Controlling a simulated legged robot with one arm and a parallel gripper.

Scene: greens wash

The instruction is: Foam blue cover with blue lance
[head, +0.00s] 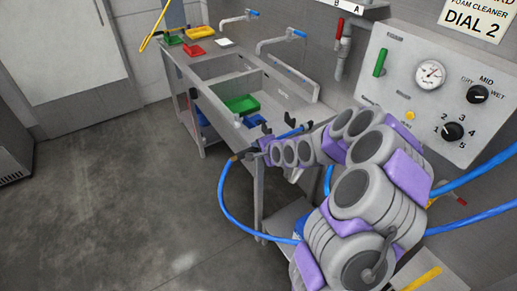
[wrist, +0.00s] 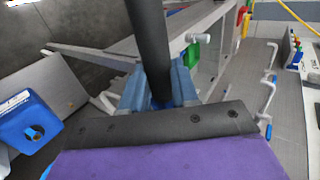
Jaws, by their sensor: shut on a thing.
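My gripper (head: 266,143) is out over the near end of the sink bench in the head view. It is shut on the blue lance (head: 291,133), with a blue hose hanging in a loop from the lance's near end. In the wrist view the lance's dark shaft (wrist: 150,45) runs up from between my jaws (wrist: 165,95). A small flat blue piece (head: 251,121), possibly the blue cover, lies by the sink beyond my gripper, next to a green tray (head: 241,104). It is too small to be sure. I see no foam on it.
The steel sink bench (head: 215,70) has taps along the wall and red, green and white pieces at its far end. A control panel (head: 440,85) with dials is at the right. A blue box (wrist: 27,122) shows in the wrist view. The floor at left is clear.

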